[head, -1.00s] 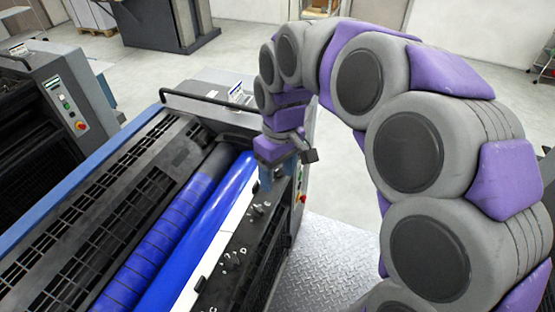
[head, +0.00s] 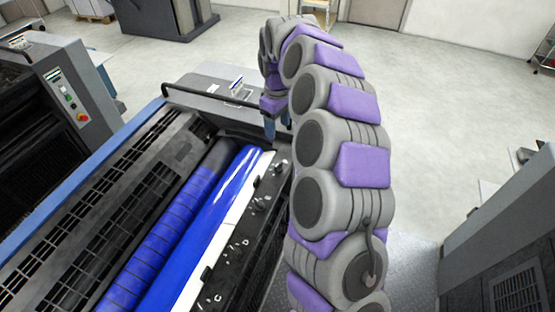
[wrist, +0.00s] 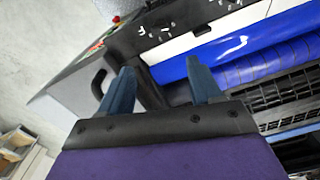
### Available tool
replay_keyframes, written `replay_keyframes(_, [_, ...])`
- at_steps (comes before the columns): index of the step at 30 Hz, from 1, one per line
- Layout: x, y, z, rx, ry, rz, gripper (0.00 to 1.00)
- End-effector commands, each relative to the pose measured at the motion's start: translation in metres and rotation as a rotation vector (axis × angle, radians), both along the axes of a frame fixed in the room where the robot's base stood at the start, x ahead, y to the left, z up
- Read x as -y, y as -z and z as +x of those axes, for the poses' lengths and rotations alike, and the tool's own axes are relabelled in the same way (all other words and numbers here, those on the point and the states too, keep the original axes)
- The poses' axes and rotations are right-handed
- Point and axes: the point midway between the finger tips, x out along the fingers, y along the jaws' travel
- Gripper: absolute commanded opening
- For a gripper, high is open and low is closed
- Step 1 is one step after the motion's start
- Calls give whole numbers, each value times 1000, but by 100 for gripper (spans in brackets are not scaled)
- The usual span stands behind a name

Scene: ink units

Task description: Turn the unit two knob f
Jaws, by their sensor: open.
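The near printing unit has a black strip (head: 232,262) with a row of small dark knobs and white letters beside its blue roller (head: 205,215). The farthest knob I can make out is a small dark knob (head: 281,163) at the strip's far end. The letters are too small to tell surely which knob is f. My gripper (head: 278,127) is beyond that knob, pointing down near the unit's far end. In the wrist view my gripper (wrist: 160,76) shows two blue fingers spread apart with nothing between them. The lettered strip (wrist: 150,28) lies past the fingertips.
A black handrail (head: 205,97) runs along the unit's far end. Another printing unit (head: 65,95) stands at the left, and a grey cabinet (head: 505,240) at the lower right. Open floor (head: 430,130) lies right of my arm.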

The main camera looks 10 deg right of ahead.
Motion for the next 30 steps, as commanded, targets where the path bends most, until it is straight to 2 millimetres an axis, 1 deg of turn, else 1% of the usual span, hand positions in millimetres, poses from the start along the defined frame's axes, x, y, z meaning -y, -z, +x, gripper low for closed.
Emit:
replay_keyframes(1, [0,9,-1,-2,-1,1,64])
replay_keyframes(6, [-1,43,-2,-7,-3,0,64])
replay_keyframes(18, [-1,120,-2,-5,-1,1,64])
replay_keyframes(24, [-1,148,0,1,-1,1,64])
replay_keyframes(27, [0,156,-1,-1,0,1,64])
replay_keyframes(30, [0,160,-1,-1,0,1,64])
